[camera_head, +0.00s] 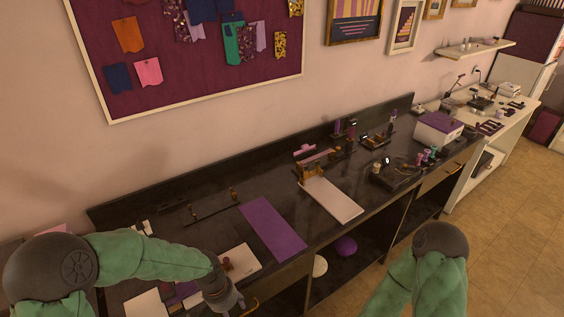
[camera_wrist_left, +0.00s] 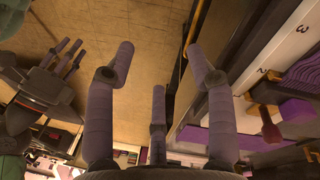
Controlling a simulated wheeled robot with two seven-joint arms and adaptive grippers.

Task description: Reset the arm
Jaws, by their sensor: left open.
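My left arm (camera_head: 150,255) comes in from the left over the near end of the black workbench. Its gripper (camera_head: 228,300) hangs at the bench's front edge, partly cut off by the picture's bottom. In the left wrist view the left gripper (camera_wrist_left: 160,60) has its purple fingers spread, with nothing between them. My right arm (camera_head: 430,265) is at the lower right, in front of the bench. Its hand is outside the head view, but my right gripper (camera_wrist_left: 62,58) shows at the left of the left wrist view, its fingers too small to judge.
The dark workbench (camera_head: 375,178) holds a purple mat (camera_head: 272,228), a white board (camera_head: 332,199) and small tools. Pale sheets and a reddish-handled stamp (camera_wrist_left: 270,130) lie close beside the left gripper. The tiled floor (camera_head: 500,245) at right is clear.

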